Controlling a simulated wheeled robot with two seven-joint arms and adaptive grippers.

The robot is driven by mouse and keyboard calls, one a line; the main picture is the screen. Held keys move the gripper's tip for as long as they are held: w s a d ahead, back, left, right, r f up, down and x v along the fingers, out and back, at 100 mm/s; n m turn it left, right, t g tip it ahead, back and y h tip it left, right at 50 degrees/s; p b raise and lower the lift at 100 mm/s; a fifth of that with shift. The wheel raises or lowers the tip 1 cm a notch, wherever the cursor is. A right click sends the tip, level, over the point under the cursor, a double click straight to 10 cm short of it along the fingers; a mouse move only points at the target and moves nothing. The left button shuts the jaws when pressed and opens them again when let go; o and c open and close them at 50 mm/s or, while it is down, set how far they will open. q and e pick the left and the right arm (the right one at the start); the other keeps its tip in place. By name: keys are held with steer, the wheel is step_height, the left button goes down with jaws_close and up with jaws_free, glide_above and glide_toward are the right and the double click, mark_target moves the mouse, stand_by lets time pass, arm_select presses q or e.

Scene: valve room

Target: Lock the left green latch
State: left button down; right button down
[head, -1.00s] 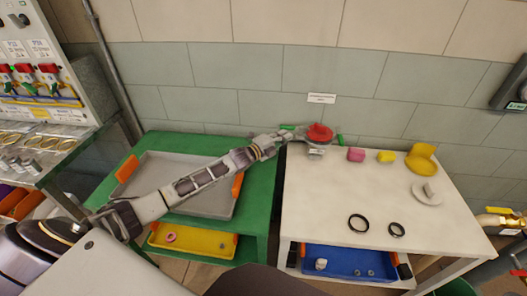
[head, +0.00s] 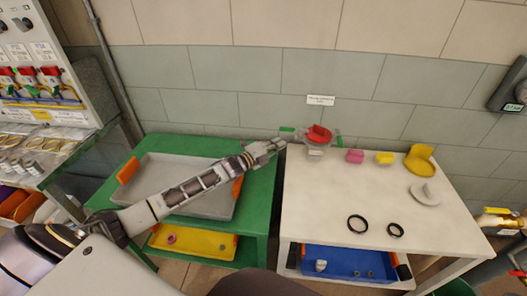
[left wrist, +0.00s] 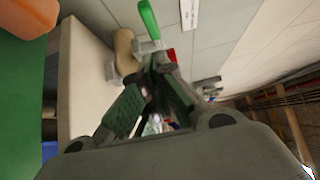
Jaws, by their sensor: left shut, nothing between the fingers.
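A red-topped fitting (head: 319,134) with a grey body stands at the back left corner of the white table. The left green latch (head: 287,129) sticks out sideways on its left. A second green latch (head: 339,141) shows on its right, pointing roughly front to back. My left gripper (head: 280,145) is shut and empty, just left of the fitting and in front of the left latch, with a small gap visible. In the left wrist view a green handle (left wrist: 149,18) shows beyond my dark fingers (left wrist: 160,85); a sliver of red lies behind them. My right gripper is out of view.
The white table (head: 310,200) holds a pink block (head: 355,156), yellow block (head: 385,158), yellow piece (head: 420,160), grey disc (head: 425,193) and two black rings. A green table (head: 262,205) with a grey tray (head: 165,160) is left. The wall is close behind.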

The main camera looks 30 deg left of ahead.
arm_select(q)
steer(key=v, duration=0.6)
steer(key=shift+s+a, duration=0.3)
steer(key=shift+a, duration=0.05)
stand_by(0.8)
